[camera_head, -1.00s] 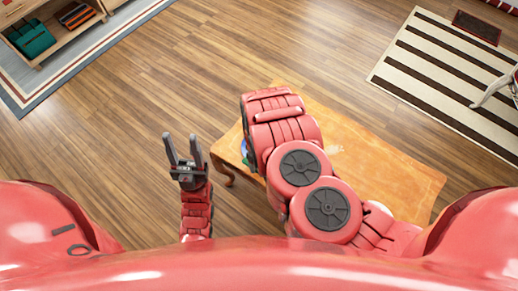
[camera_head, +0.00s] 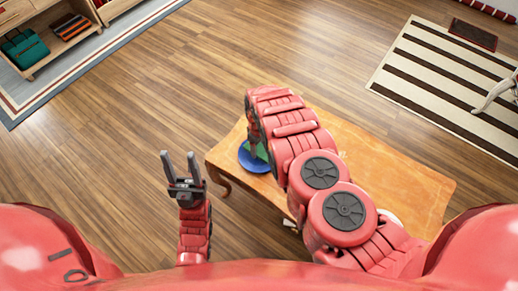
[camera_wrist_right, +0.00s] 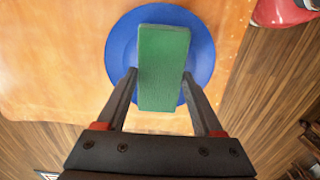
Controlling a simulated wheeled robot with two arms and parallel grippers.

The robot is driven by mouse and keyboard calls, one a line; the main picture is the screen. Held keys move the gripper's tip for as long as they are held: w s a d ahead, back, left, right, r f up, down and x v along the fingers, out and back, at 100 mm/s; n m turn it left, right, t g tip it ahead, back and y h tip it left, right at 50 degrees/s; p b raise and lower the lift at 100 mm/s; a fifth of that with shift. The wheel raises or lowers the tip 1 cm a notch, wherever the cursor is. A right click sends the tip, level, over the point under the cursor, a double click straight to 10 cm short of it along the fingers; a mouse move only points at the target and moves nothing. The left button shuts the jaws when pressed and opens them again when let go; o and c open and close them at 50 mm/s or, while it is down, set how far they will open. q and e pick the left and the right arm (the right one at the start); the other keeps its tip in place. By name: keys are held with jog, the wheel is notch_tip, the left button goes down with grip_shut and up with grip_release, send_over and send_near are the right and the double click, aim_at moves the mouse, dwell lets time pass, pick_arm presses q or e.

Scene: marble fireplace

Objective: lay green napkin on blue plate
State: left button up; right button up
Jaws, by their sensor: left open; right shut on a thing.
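The blue plate (camera_head: 255,165) lies at the left end of the wooden table, partly hidden by my right arm in the head view. In the right wrist view, the blue plate (camera_wrist_right: 120,52) fills the top middle. The green napkin (camera_wrist_right: 163,65) is a flat rectangle in front of the plate, between the fingers of my right gripper (camera_wrist_right: 160,74), which is shut on it. The gap between napkin and plate cannot be judged. A bit of the napkin (camera_head: 262,152) shows in the head view. My left gripper (camera_head: 179,154) is open and empty, left of the table.
A striped rug (camera_head: 440,85) lies at the right. The wood floor between is clear.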

aim_at(259, 149)
jog(key=shift+f, duration=1)
jog(key=shift+f, duration=0.2)
jog(key=o, duration=1.3)
jog(key=shift+r, duration=0.4)
notch_tip(259, 149, up, 12)
jog(key=shift+f, duration=0.2)
